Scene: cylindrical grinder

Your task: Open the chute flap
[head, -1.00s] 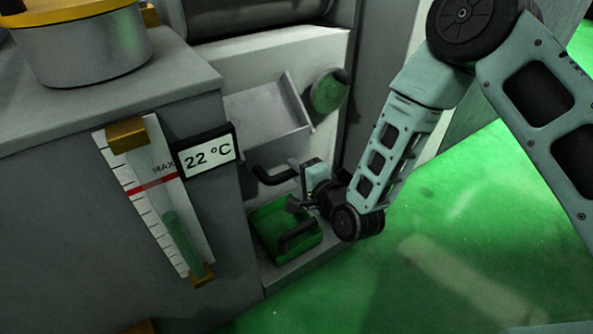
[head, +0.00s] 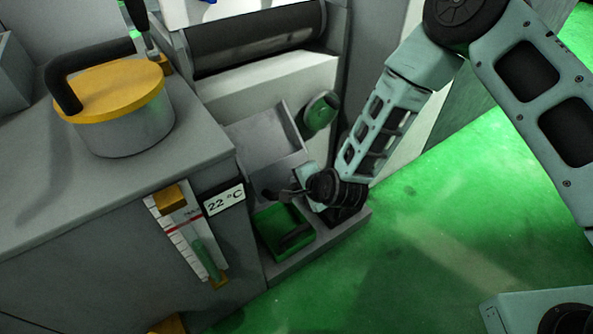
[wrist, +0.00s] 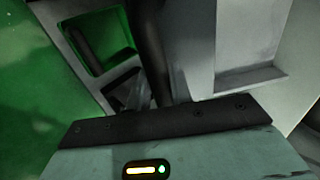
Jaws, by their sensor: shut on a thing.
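The chute flap (head: 262,140) is a pale grey panel with a raised right side, low on the machine's front in the head view. In the wrist view, a grey panel with a ledge (wrist: 243,78) stands at the right. A black bar handle (head: 269,194) sits just below the flap and is mostly hidden by my gripper. The bar also shows in the wrist view (wrist: 148,45), running down to my fingers. My gripper (head: 287,194) is shut on this black handle. The fingertips are dark and partly hidden in the wrist view (wrist: 142,97).
A green bin (head: 271,244) with a dark bar in it sits directly below my gripper. A green round part (head: 320,113) sticks out right of the flap. A yellow-lidded pot (head: 120,125) and a 22 °C display (head: 225,200) are left.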

